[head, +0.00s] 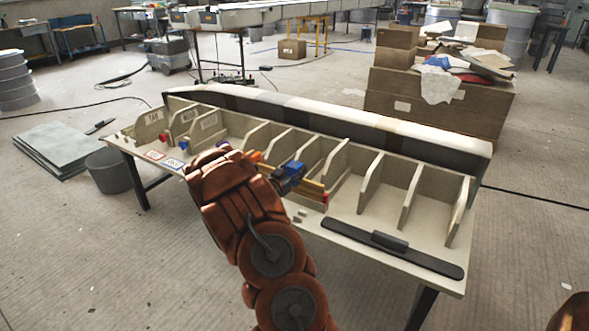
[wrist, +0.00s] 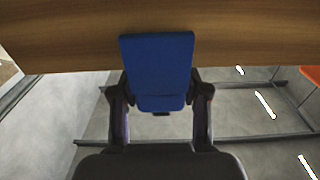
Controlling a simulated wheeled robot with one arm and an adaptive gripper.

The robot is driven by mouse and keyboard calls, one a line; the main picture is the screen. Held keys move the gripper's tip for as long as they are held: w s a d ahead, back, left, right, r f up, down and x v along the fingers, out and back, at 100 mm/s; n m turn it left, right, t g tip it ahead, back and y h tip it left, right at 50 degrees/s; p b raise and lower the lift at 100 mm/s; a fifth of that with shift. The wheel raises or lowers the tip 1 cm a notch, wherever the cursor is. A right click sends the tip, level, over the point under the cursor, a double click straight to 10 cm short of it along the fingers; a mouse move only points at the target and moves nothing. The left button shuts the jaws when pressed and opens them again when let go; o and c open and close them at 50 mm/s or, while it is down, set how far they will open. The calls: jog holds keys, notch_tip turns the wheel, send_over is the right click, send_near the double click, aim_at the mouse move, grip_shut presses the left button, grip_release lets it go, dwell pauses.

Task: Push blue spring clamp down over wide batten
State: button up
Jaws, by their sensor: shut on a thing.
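A blue spring clamp (head: 291,170) is held at the end of my arm, above the divided table. In the wrist view the clamp (wrist: 160,68) sits between both fingers of my gripper (wrist: 160,104), which is shut on it. A wide wooden batten (wrist: 65,30) runs across the top of the wrist view. The clamp's far end overlaps the batten there; I cannot tell whether its jaws are around it. In the head view the batten (head: 312,188) shows beside the clamp, with a red end at the right. My arm hides its left part.
A black long-handled tool (head: 392,246) lies at the front right. Small red (head: 163,138) and blue (head: 183,145) pieces stand at the left. Cardboard boxes (head: 440,100) stand behind.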

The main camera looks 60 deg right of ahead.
jog(key=shift+f, duration=0.4)
jog(key=o, duration=1.3)
jog(key=shift+c, duration=0.2)
jog(key=a, duration=1.2)
jog(key=shift+s, duration=0.25)
